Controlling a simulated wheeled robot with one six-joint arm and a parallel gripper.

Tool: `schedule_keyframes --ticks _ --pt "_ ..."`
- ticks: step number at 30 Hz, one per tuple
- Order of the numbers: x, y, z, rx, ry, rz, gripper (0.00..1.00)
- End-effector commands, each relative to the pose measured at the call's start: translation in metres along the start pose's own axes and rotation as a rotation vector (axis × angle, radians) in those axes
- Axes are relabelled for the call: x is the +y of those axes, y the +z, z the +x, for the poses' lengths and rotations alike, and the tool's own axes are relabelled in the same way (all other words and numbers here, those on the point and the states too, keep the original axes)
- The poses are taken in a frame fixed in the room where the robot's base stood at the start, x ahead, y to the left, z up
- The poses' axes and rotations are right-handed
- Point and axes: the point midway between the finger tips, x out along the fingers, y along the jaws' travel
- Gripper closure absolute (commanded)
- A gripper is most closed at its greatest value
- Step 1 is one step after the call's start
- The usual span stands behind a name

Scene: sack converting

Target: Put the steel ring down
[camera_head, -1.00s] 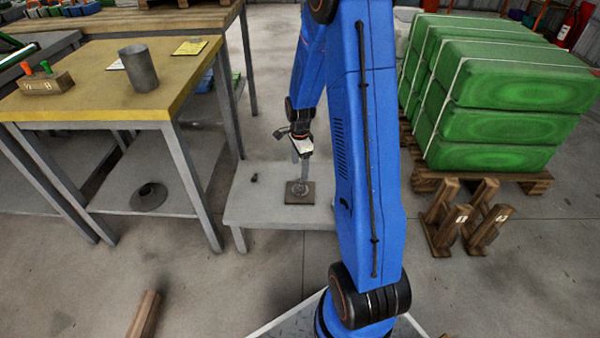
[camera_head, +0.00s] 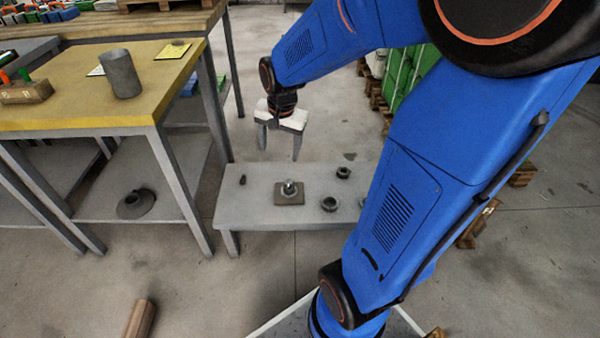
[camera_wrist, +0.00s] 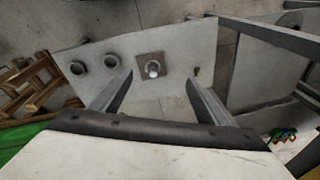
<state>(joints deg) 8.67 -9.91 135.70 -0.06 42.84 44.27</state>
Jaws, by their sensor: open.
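A brown square plate (camera_head: 289,198) lies on the low grey table (camera_head: 262,212). A small shiny steel piece (camera_head: 289,187) stands on the plate; I cannot tell whether it is a ring, a post or both. It also shows in the wrist view (camera_wrist: 152,68). Two dark grey rings, one farther back (camera_head: 343,172) and one nearer (camera_head: 329,204), sit on the same table, right of the plate. My gripper (camera_head: 279,146) is open and empty, raised clear of the table and behind the plate. Its spread fingers show in the wrist view (camera_wrist: 158,82).
A small dark piece (camera_head: 243,180) lies on the table's left part. A yellow-topped bench (camera_head: 60,105) with a grey cup (camera_head: 120,74) stands at left; a flanged dark part (camera_head: 136,204) is on its lower shelf. Green sacks (camera_head: 405,75) are partly hidden by my arm.

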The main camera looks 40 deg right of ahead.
Motion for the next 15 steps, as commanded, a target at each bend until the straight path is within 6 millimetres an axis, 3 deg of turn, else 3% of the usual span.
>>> schedule_keyframes --ticks 6,15 --pt "0.018 0.041 -0.047 0.041 -0.045 -0.234 0.31" --pt "0.053 0.094 -0.093 0.105 -0.092 -0.553 0.31"
